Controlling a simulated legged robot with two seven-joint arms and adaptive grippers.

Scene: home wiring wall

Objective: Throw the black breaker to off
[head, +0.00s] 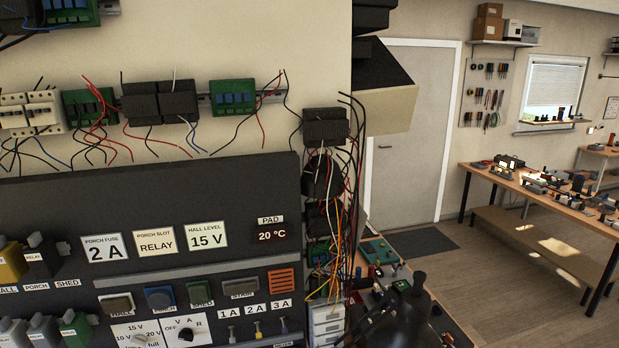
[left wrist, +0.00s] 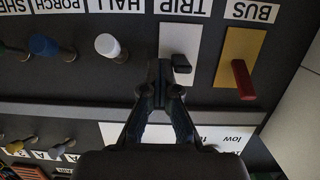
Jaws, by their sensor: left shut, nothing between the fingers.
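The black breaker (left wrist: 182,63) shows in the left wrist view as a short black lever on a white plate (left wrist: 173,36), beside the upside-down label TRIP (left wrist: 184,7). My left gripper (left wrist: 158,72) is shut and empty. Its fingertips are just left of the black lever in the picture, over the left part of the white plate. I cannot tell whether they touch the lever. In the head view I do not make out the black breaker or my left gripper.
In the left wrist view a red lever (left wrist: 243,80) on a yellow plate stands right of the black one. White (left wrist: 108,45) and blue (left wrist: 43,45) toggles stand to the left. The head view shows the dark panel (head: 60,215), loose wires (head: 345,200) and a workbench (head: 540,182).

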